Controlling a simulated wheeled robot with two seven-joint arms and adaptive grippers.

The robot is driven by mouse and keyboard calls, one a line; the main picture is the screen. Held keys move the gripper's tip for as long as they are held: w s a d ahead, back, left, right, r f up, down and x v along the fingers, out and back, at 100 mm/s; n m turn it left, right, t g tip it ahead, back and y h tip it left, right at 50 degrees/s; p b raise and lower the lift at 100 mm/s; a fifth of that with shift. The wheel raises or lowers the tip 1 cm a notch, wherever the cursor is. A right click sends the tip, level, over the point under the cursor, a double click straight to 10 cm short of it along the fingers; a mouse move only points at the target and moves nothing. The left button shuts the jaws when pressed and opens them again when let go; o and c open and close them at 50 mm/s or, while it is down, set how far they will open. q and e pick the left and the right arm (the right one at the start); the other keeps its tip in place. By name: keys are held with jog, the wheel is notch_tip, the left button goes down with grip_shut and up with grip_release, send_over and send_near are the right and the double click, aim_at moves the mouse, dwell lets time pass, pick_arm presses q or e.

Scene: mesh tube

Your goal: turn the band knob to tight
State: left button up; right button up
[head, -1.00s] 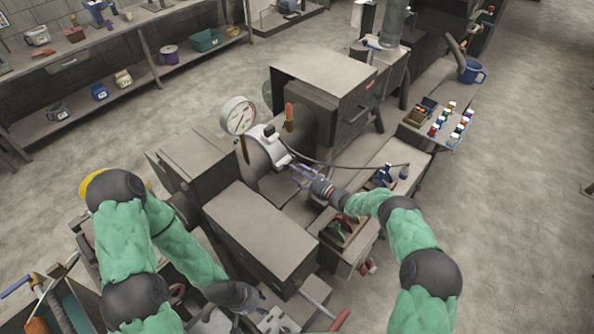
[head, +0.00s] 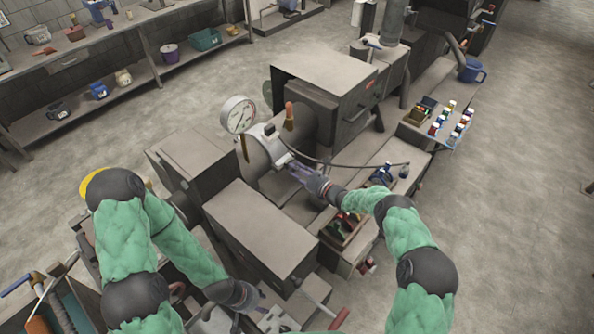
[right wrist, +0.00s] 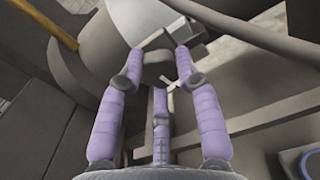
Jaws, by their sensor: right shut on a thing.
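A light grey band (head: 270,143) wraps around the thick grey tube beside the dial gauge. My right gripper (head: 292,168) is at the lower right side of this band, its lilac fingers pointing at it. In the right wrist view the fingers (right wrist: 160,62) are closed around a small dark knob (right wrist: 157,68) below the band's metal block (right wrist: 190,32). The fingertips partly hide the knob, and its turn position cannot be read. My left gripper (head: 264,308) is low in the head view, far from the band, and its fingers are too small to read.
A round gauge (head: 238,115) and an orange-handled lever (head: 289,115) stand near the band. A dark cable (head: 345,164) runs just past my right gripper. A large grey box (head: 260,230) lies between my arms. A tray of small bottles (head: 450,125) is at the right.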

jog(key=shift+s+a+f+m+b, duration=0.1)
jog(key=shift+f+m+b, duration=0.1)
jog(key=shift+m+b, duration=0.5)
jog(key=shift+s+f+m+b, duration=0.1)
jog(key=shift+f+m+b, duration=0.1)
jog(key=shift+m+b, duration=0.5)
jog(key=o, duration=1.2)
jog(key=shift+f, duration=0.1)
jog(key=shift+c, duration=0.2)
jog(key=shift+w, duration=0.1)
jog(key=shift+r, duration=0.25)
jog(key=v, duration=1.2)
